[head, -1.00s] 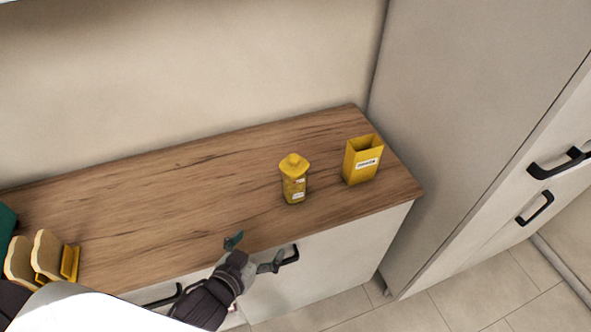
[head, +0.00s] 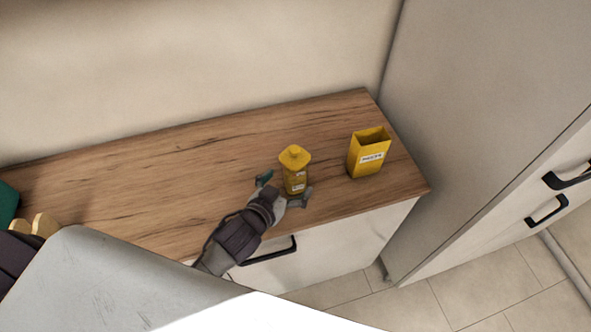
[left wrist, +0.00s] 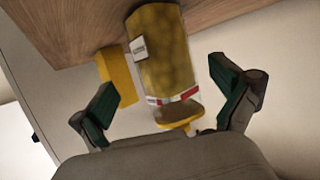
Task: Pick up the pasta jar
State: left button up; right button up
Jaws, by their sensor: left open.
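The pasta jar (head: 295,168) is a small container with a yellow lid and a label. It stands upright on the wooden counter, right of its middle and near the front edge. My left gripper (head: 286,188) is open, with its fingers reaching to either side of the jar's lower part in the head view. In the left wrist view the jar (left wrist: 163,55) appears between the two dark green fingertips (left wrist: 165,92), with gaps on both sides. I cannot tell how deep it sits between them.
An open yellow box (head: 368,154) with a white label stands right of the jar on the wooden counter (head: 150,175). A tall cabinet (head: 470,110) closes off the right end. Bread-shaped items (head: 44,224) and a green object (head: 7,204) are at the far left. The counter's middle is clear.

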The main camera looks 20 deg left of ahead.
pick_arm(q)
jog(key=shift+w+p, duration=0.55)
jog(key=shift+w, duration=0.5)
jog(key=shift+x, duration=1.15)
jog(key=shift+w+f, duration=0.15)
jog(key=shift+f, duration=0.15)
jog(key=shift+c, duration=1.9)
jog(key=c, duration=1.1)
pick_arm(e)
jog(key=shift+w+r, duration=0.6)
jog(key=shift+r, duration=0.25)
